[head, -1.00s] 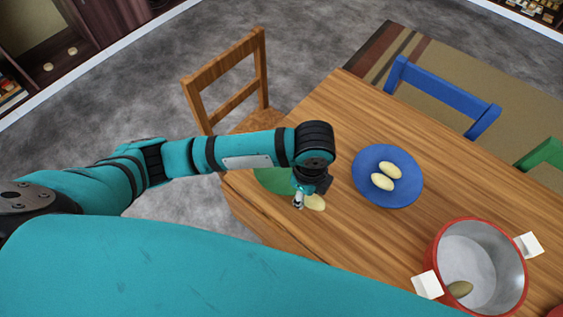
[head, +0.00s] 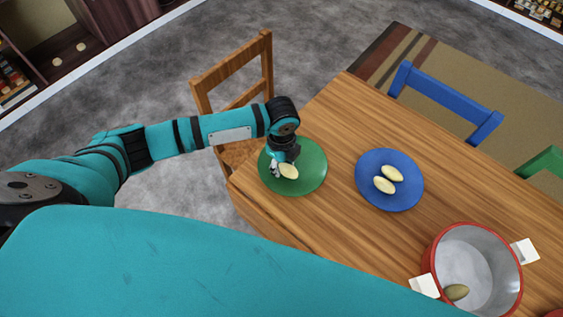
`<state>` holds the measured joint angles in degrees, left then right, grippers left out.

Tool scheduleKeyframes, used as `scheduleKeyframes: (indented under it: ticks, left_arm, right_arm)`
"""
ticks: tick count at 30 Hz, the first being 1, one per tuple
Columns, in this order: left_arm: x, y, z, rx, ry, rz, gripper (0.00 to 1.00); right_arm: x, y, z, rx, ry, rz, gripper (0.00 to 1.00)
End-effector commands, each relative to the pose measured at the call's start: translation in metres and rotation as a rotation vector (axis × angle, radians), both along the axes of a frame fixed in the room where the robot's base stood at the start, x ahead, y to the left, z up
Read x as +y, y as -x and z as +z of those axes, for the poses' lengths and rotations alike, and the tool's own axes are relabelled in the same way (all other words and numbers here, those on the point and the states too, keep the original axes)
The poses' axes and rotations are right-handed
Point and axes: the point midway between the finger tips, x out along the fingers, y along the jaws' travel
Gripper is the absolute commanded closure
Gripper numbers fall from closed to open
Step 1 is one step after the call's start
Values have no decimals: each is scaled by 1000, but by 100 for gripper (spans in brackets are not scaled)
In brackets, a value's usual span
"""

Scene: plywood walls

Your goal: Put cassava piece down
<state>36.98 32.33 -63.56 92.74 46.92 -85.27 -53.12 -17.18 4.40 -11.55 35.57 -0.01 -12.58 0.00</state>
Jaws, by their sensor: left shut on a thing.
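A pale yellow cassava piece (head: 289,172) is at the tip of my left gripper (head: 276,170), which is shut on it. The gripper points down over the green plate (head: 310,184) near the table's left edge. I cannot tell whether the piece touches the plate. Two more pale cassava pieces (head: 388,179) lie on the blue plate (head: 402,201) to the right. A brownish piece (head: 456,292) lies in the red pot (head: 431,253) at the lower right. My right gripper does not show.
The wooden table (head: 345,117) is bare between the plates and the pot. A wooden chair (head: 230,63) stands at its left side, close to my left arm. A blue chair (head: 445,100) and a green chair (head: 543,162) stand along the far side.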

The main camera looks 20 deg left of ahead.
Motion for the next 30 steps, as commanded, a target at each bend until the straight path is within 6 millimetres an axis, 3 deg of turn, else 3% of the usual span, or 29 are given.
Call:
scheduleKeyframes:
  ticks: [9, 10, 12, 23, 30]
  left_arm:
    - [0, 0, -3, 1, 0, 0, 100]
    - [0, 0, -4, 1, 0, 0, 68]
    - [0, 0, -3, 1, 0, 0, 59]
    - [-1, 0, 3, -2, 1, -1, 59]
    - [-1, -1, 47, -4, 3, -2, 59]
  right_arm:
    - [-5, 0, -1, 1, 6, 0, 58]
    - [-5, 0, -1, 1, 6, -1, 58]
    - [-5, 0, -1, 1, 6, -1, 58]
    - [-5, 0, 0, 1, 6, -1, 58]
    - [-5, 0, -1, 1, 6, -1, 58]
